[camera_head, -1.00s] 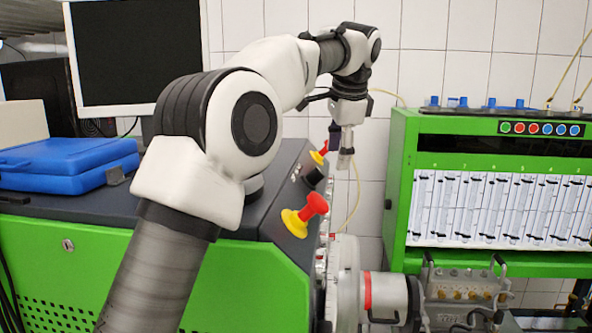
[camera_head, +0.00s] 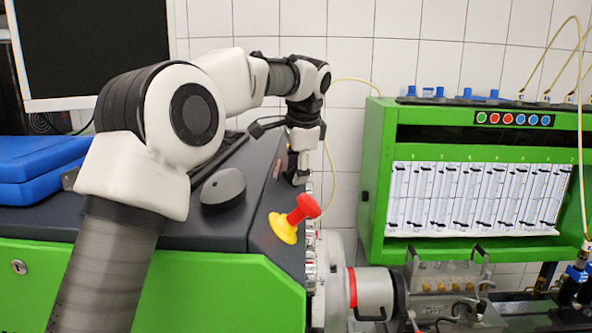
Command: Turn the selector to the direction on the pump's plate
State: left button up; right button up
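My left gripper (camera_head: 297,160) points down over the sloping dark panel at the right end of the green bench. A dark rounded part, likely the black selector knob (camera_head: 295,179), shows at the fingertips. I cannot tell whether the fingers touch it or how wide they are apart. The knob's pointer and markings cannot be read. A red and yellow knob (camera_head: 293,219) stands on the panel nearer to me, clear of the gripper. A pump-like unit (camera_head: 374,290) with a red ring is below to the right; no direction plate is readable on it. My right gripper is out of view.
A dark mouse (camera_head: 223,188) lies on the bench top beside my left arm. A blue case (camera_head: 40,165) and a monitor (camera_head: 95,45) are at left. A green cabinet (camera_head: 380,150) with measuring tubes stands at right, with a gap before it.

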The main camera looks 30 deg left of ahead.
pick_arm(q)
jog(key=shift+w+d+r, duration=0.1)
jog(key=shift+w+d, duration=0.05)
jog(key=shift+d, duration=0.15)
grip_shut()
jog(key=shift+w+a, duration=0.1)
jog(key=shift+w, duration=0.1)
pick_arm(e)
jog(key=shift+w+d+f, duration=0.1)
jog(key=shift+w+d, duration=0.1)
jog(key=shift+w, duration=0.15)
